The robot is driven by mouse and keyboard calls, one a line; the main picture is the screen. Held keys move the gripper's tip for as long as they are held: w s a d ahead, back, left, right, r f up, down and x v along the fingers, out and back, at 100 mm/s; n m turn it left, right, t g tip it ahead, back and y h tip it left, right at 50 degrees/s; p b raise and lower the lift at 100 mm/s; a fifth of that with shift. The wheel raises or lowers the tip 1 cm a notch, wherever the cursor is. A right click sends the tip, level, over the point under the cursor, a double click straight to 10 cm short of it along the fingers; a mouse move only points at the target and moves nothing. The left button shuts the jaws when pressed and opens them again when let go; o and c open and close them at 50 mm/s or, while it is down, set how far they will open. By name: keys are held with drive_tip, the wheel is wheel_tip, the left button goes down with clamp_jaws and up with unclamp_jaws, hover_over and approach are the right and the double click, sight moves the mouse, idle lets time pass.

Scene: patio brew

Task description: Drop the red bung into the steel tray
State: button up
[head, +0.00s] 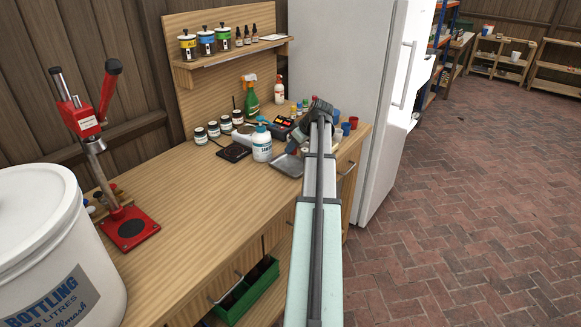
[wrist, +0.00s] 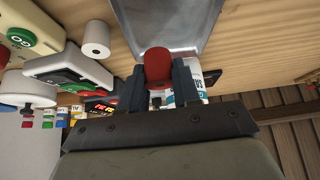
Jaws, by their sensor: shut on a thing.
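The red bung (wrist: 158,66) is held between the two dark fingers of my gripper (wrist: 155,88) in the wrist view. The steel tray (wrist: 190,25) lies just beyond it, and the bung overlaps the tray's near part in that picture. I cannot tell the height between them. In the head view the tray (head: 287,165) lies on the bench's right part, partly hidden by my arm. My gripper (head: 299,140) is beside and above it there, and the bung cannot be made out.
A white bottle (head: 262,145) stands left of the tray. Coloured cups (head: 345,128) and small bottles stand behind and to the right. A white roll or cap (wrist: 96,38) shows in the wrist view. A red bench capper (head: 128,225) stands at left; the bench middle is clear.

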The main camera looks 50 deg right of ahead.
drive_tip(key=shift+f, duration=2.05)
drive_tip(key=o, duration=1.1)
drive_tip(key=shift+r, duration=0.1)
drive_tip(key=v, duration=1.3)
drive_tip(key=shift+s+r, duration=0.2)
drive_tip(key=shift+r, duration=0.1)
